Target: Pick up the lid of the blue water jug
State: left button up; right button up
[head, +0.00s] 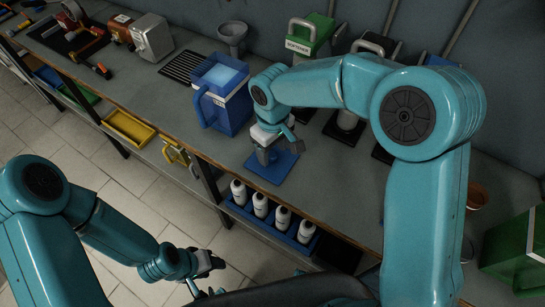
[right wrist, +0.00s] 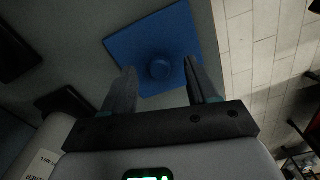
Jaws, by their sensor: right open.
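The blue lid (head: 284,170) is a flat square plate lying on the counter near its front edge. In the right wrist view the lid (right wrist: 180,35) has a round knob (right wrist: 159,68) at its middle. My right gripper (head: 266,157) is just over the lid, pointing down. Its open fingers (right wrist: 159,78) appear on either side of the knob, with gaps visible. The blue water jug (head: 238,112) stands uncovered to the left, with pale blue water inside. My left gripper (head: 207,281) is low over the floor, away from the counter; its jaws are unclear.
Behind the lid stand a green-topped container (head: 309,37) and other dark-based items. A black grate (head: 184,67), grey funnel (head: 232,36) and metal box (head: 152,38) are farther left. White bottles (head: 260,205) stand in a blue tray below the counter. A green bin (head: 515,250) is at right.

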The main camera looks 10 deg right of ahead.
jog(key=shift+w+f, duration=0.25)
jog(key=shift+f, duration=0.9)
jog(key=shift+s+r, duration=0.1)
jog(key=shift+s, duration=0.05)
jog(key=shift+c, duration=0.6)
grip_shut()
